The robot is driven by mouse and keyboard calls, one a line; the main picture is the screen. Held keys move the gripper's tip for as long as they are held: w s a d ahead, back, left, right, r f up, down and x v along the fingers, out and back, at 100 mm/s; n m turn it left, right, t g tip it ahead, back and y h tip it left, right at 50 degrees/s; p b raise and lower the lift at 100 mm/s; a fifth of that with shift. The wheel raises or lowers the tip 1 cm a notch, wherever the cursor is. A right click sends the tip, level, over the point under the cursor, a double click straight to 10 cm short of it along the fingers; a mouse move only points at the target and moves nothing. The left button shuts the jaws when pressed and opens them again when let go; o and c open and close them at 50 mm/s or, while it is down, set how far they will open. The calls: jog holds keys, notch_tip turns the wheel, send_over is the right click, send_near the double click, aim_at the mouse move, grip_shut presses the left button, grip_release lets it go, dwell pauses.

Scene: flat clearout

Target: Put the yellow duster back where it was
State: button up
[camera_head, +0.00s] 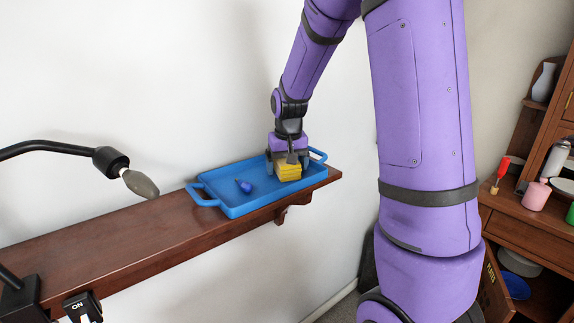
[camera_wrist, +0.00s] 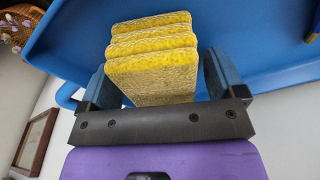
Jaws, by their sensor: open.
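The yellow duster (camera_head: 289,172) is a thick, layered yellow block at the right end of the blue tray (camera_head: 236,210). In the wrist view the duster (camera_wrist: 150,62) stands between the two fingers, with its layered edge towards the camera. My gripper (camera_head: 288,158) is over the duster and pointing down, its fingers open on either side of it. A narrow gap shows beside the right finger in the wrist view; contact at the left finger is unclear. The duster's underside is hidden.
The tray sits on a brown wooden shelf (camera_head: 130,235) against the white wall. A black lamp-like arm (camera_head: 110,160) reaches over the shelf's left part. A wooden cabinet (camera_head: 520,230) with bottles and dishes stands at right.

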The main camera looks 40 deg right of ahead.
jog(key=shift+r, duration=0.1)
notch_tip(320, 180, up, 12)
jog(key=s, duration=0.2)
jog(key=s+a+r+n+t, duration=0.2)
jog(key=s+a, duration=0.4)
jog(key=s, duration=0.6)
jog(key=s+a+r+n+t, duration=0.1)
jog(key=s+a+r+n, duration=0.1)
jog(key=s+a, duration=0.5)
jog(key=s, duration=0.5)
jog(key=shift+s+t+y, duration=0.15)
jog(key=shift+t+y, duration=0.15)
jog(key=shift+t, duration=0.1)
